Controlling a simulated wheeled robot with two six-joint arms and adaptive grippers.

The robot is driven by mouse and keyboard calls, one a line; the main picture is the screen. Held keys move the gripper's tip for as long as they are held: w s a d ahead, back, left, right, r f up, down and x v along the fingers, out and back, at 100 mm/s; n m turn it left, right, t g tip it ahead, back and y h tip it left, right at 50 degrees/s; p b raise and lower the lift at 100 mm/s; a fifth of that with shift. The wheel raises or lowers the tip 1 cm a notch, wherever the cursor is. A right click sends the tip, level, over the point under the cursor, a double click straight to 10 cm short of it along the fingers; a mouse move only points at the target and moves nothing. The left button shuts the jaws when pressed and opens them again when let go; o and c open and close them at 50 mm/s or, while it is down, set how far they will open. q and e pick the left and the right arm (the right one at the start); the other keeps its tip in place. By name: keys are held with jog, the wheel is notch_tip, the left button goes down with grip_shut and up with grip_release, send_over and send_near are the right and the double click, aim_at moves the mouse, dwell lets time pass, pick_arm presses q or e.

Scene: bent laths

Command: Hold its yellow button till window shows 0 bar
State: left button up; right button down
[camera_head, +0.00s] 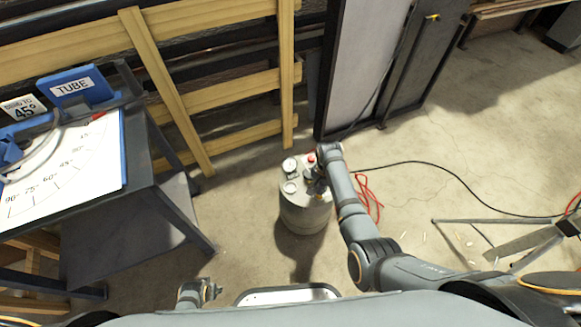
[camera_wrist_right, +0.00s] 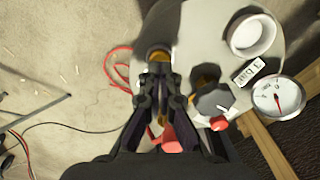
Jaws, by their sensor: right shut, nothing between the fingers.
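A pale round tank (camera_head: 305,212) stands on the floor in the head view, with two round dials (camera_head: 290,165) and a red knob (camera_head: 311,158) on top. In the right wrist view, a white gauge (camera_wrist_right: 280,97) with a red needle sits beside a small label (camera_wrist_right: 250,70) that seems to read 3 bar. A yellow-brown round part (camera_wrist_right: 158,52), perhaps the button, shows just beyond the fingertips of my right gripper (camera_wrist_right: 158,74). That gripper is shut and empty over the tank top; contact cannot be told. My left gripper (camera_head: 207,292) is at the bottom edge, its jaws unclear.
A dark bench (camera_head: 150,165) with a blue-edged angle board (camera_head: 70,165) stands at the left. Wooden rails (camera_head: 225,92) and a grey panel (camera_head: 362,60) are behind. A red hose (camera_head: 368,195) and black cable (camera_head: 430,168) lie on the floor right of the tank.

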pick_arm(q)
jog(key=shift+f+b, duration=0.7)
pick_arm(e)
jog(key=shift+f, duration=1.15)
pick_arm(q)
jog(key=shift+w+r, duration=0.1)
dwell(0.3)
notch_tip(320, 180, up, 4)
jog(key=w+d, duration=0.1)
jog(key=w, duration=0.1)
pick_arm(e)
jog(key=shift+r, duration=0.15)
jog(key=shift+r+p, duration=0.65)
jog(key=shift+p, duration=0.3)
jog(key=shift+r+p, duration=0.45)
jog(key=shift+p, duration=0.05)
jog(key=shift+r+p, duration=1.25)
jog(key=shift+p, duration=0.15)
jog(key=shift+r+p, duration=1.05)
jog(key=shift+p, duration=0.2)
pick_arm(q)
jog(key=s+a+f, duration=0.1)
jog(key=s+f, duration=0.1)
jog(key=s, duration=0.4)
jog(key=s+f, duration=0.1)
jog(key=s, duration=0.6)
jog(key=shift+s+a+f, duration=0.3)
jog(key=shift+a+f, duration=0.05)
jog(key=shift+f, duration=0.05)
